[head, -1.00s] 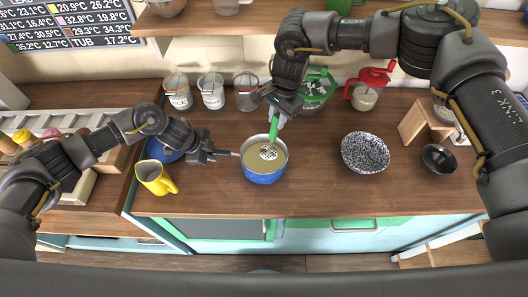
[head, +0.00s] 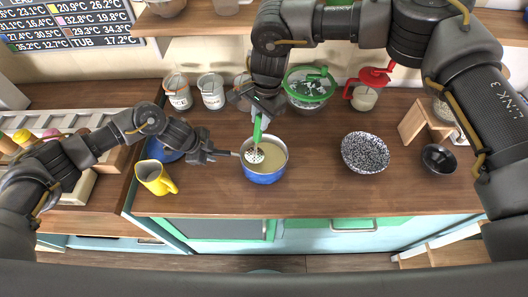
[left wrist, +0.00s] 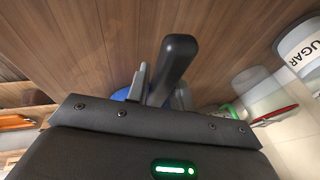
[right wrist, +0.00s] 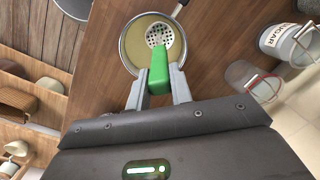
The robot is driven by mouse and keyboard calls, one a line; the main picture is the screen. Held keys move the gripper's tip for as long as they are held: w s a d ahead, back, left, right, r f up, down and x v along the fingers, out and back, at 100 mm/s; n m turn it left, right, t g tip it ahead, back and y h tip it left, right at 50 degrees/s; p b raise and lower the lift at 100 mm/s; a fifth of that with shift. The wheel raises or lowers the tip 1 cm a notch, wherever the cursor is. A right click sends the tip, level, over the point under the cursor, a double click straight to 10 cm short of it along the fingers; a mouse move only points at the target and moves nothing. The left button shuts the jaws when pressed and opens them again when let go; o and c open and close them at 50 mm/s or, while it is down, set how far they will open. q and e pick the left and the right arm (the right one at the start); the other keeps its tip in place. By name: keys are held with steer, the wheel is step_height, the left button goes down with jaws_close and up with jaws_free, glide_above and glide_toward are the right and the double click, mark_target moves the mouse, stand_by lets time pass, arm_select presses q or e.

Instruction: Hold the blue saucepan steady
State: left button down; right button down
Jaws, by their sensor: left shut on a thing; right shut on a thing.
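The blue saucepan (head: 265,177) stands upright on the wooden counter, with pale yellowish liquid in it. Its handle points left in the head view. My left gripper (head: 212,152) is shut on that handle; the dark handle (left wrist: 175,62) shows between its fingers in the left wrist view. My right gripper (head: 262,110) is shut on the green handle (right wrist: 159,70) of a slotted spoon, above the pan. The spoon's perforated head (right wrist: 160,33) is in the pan, near the side where the pan's handle joins. The pan (right wrist: 128,45) also shows in the right wrist view.
A yellow mug (head: 152,177) stands left of the pan, near the front edge. A speckled bowl (head: 365,153) and a small black bowl (head: 438,158) stand to the right. Labelled canisters (head: 211,91) and a green-lidded container (head: 309,88) line the back. Counter between pan and speckled bowl is clear.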

steer(key=shift+f, duration=0.1)
steer(key=shift+f, duration=2.25)
steer(key=shift+r, duration=0.1)
steer(key=shift+r, duration=0.55)
